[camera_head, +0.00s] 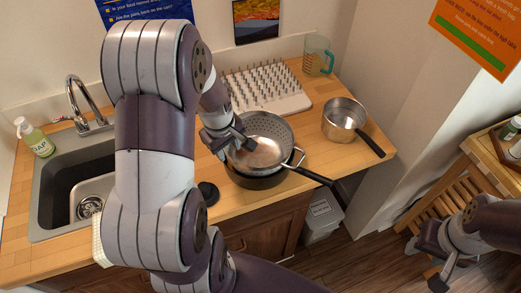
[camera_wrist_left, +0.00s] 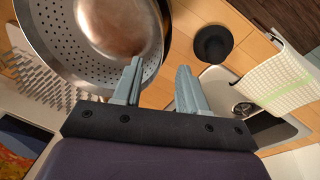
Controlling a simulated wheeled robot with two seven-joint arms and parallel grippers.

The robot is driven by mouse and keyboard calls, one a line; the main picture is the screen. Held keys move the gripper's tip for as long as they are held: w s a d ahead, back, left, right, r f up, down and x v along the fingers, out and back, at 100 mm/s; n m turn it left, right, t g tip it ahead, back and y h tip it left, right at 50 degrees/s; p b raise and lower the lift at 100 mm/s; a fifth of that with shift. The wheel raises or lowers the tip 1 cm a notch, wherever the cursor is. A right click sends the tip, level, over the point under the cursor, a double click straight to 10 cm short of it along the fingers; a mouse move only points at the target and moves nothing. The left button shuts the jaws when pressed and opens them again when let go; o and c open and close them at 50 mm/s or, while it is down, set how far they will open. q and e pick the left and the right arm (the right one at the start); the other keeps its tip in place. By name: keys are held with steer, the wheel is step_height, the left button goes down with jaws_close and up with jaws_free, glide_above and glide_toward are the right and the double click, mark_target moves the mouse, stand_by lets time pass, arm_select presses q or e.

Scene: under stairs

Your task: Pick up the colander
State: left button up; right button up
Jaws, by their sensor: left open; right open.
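The metal colander (camera_head: 266,138), with a perforated wall and a handle at its right, rests in a dark pan (camera_head: 258,182) on the wooden counter. It also shows at the upper left of the left wrist view (camera_wrist_left: 65,62). My left gripper (camera_head: 241,147) is open at the colander's left side; its fingers (camera_wrist_left: 160,88) are apart, with one close to or overlapping the colander's rim in the wrist view. I cannot tell whether it touches. My right gripper (camera_head: 436,264) is open and empty at the lower right, away from the counter.
A saucepan (camera_head: 343,118) stands right of the colander, and a drying rack (camera_head: 264,90) and measuring jug (camera_head: 318,60) stand behind. The sink (camera_head: 72,176), soap bottle (camera_head: 36,139) and a black round object (camera_head: 207,192) are left. A wooden stand (camera_head: 462,185) is at right.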

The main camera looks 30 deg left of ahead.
mark_target(230, 155)
arm_select(q)
steer(key=f, duration=0.3)
steer(key=w+f+p, duration=0.1)
steer(key=f, duration=0.2)
steer(key=shift+w+a+f, duration=0.1)
steer(key=shift+a+f, duration=0.05)
steer(key=shift+a, duration=0.05)
steer(key=shift+w+a+f, duration=0.1)
steer(key=shift+w+f, duration=0.05)
steer(key=shift+f, duration=0.2)
jaws_close()
steer(key=shift+r, duration=0.1)
stand_by(0.7)
